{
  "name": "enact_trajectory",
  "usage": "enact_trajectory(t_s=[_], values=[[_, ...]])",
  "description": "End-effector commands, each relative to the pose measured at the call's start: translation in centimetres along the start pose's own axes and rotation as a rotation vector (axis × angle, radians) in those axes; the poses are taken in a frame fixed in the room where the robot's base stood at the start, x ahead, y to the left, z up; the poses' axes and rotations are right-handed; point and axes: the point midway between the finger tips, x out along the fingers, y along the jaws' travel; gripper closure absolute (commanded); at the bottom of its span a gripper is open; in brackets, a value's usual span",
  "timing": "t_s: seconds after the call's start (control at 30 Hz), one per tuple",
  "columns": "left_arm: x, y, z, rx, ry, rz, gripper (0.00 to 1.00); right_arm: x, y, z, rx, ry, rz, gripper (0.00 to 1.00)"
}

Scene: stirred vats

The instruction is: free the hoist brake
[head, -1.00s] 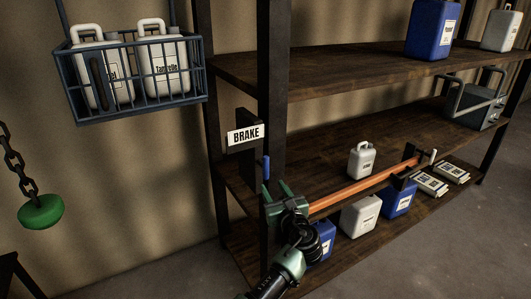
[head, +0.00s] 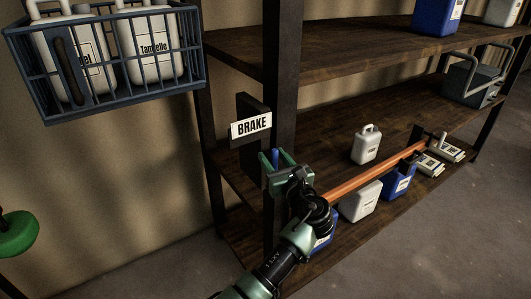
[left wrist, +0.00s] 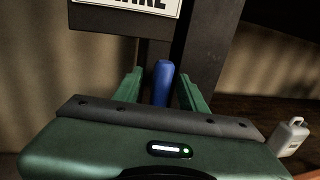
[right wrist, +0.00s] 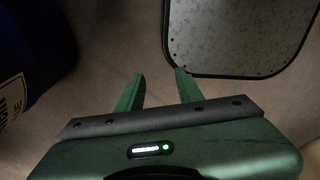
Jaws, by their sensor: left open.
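A small white sign reading BRAKE (head: 251,126) is fixed to a dark plate at the shelf post. Below it is an upright blue handle (head: 274,156), which also shows in the left wrist view (left wrist: 162,85). My left gripper (head: 276,160) is open, with the blue handle between the lines of its two fingers; whether they touch it I cannot tell. The handle's lower part is hidden by the gripper. My right gripper (right wrist: 160,84) is open and empty, seen only in the right wrist view.
A blue wire basket (head: 105,100) with white canisters hangs at upper left. A green hook block (head: 15,234) is at the left edge. An orange bar (head: 375,174) runs along the shelf front. White (head: 366,145) and blue (head: 398,183) jugs stand on the shelves.

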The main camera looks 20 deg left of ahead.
Motion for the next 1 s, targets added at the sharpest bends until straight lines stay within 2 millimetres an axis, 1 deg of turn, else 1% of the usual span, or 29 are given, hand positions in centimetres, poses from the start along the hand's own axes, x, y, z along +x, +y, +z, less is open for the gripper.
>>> enact_trajectory(t_s=[0.17, 0.27, 0.37, 0.4, 0.43, 0.77, 1.0], values=[[-0.2, -0.1, 0.0, 0.000, 0.000, -0.001, 0.59, 0.0, 0.2, 0.1, -0.002, -0.001, 0.002, 0.64], [-0.2, -0.1, 0.0, 0.000, 0.000, -0.001, 0.59, 0.0, 0.5, 0.6, -0.004, -0.008, 0.006, 0.64], [-0.2, -0.1, 0.0, 0.000, 0.001, -0.001, 0.84, -0.1, 0.8, 1.4, -0.005, -0.018, 0.009, 0.64], [-0.1, -0.1, 0.0, 0.000, 0.001, -0.001, 0.95, -0.1, 0.9, 1.7, -0.006, -0.022, 0.010, 0.64], [-0.1, -0.1, 0.0, 0.000, 0.001, -0.001, 1.00, -0.1, 1.0, 1.8, -0.006, -0.024, 0.011, 0.64], [-0.1, 0.0, -0.2, -0.024, -0.003, 0.000, 1.00, 0.3, 1.0, 1.5, -0.005, -0.020, 0.012, 0.64], [-0.1, 0.2, -0.5, -0.138, -0.026, 0.000, 1.00, 1.9, 0.3, 1.1, 0.000, -0.012, 0.003, 0.64]])
